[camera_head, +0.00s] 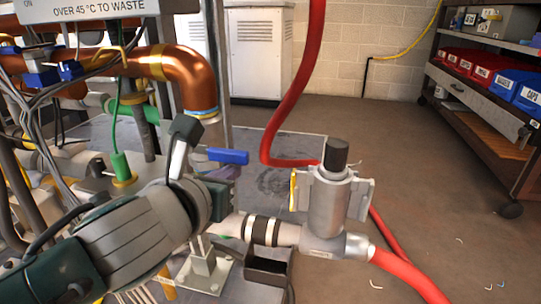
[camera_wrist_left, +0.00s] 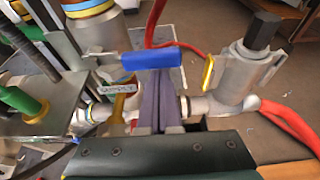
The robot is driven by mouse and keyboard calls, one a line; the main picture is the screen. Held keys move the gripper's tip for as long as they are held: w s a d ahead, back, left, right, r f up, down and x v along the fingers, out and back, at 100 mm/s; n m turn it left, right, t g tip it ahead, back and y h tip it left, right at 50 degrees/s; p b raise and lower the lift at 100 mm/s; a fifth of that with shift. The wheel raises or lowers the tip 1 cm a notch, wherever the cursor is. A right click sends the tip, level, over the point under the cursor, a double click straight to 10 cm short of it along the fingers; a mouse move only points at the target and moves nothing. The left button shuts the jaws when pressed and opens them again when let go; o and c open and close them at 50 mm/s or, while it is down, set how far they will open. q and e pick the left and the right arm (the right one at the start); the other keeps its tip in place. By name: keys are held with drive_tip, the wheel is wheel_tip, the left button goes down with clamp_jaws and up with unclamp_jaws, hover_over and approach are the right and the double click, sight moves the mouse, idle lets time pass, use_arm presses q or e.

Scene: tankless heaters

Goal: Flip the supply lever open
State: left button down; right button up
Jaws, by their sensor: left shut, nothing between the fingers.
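A blue lever handle (camera_head: 228,156) sticks out to the right beside the copper pipe, lying about level. It also shows in the left wrist view (camera_wrist_left: 152,58), above a small white tag (camera_wrist_left: 117,89) with blurred lettering. My left gripper (camera_head: 226,173) is just below the blue lever. In the left wrist view its fingers (camera_wrist_left: 170,76) are shut and empty, with their tips by the lever's lower edge; I cannot tell whether they touch it. A yellow lever (camera_head: 293,190) stands upright on the grey valve body (camera_head: 328,205). My right gripper is not in view.
A red hose (camera_head: 294,90) rises behind the valve body, and another (camera_head: 408,275) leaves it to the right. Copper pipe (camera_head: 190,78), a green fitting (camera_head: 121,168) and wires crowd the left. A shelf with red and blue bins (camera_head: 482,66) stands at right. The floor between is mostly clear.

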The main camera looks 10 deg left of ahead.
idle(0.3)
use_arm(q)
drive_tip(key=shift+r+n+p, duration=0.3)
drive_tip(key=shift+r+p, duration=0.05)
drive_tip(key=shift+p, duration=0.15)
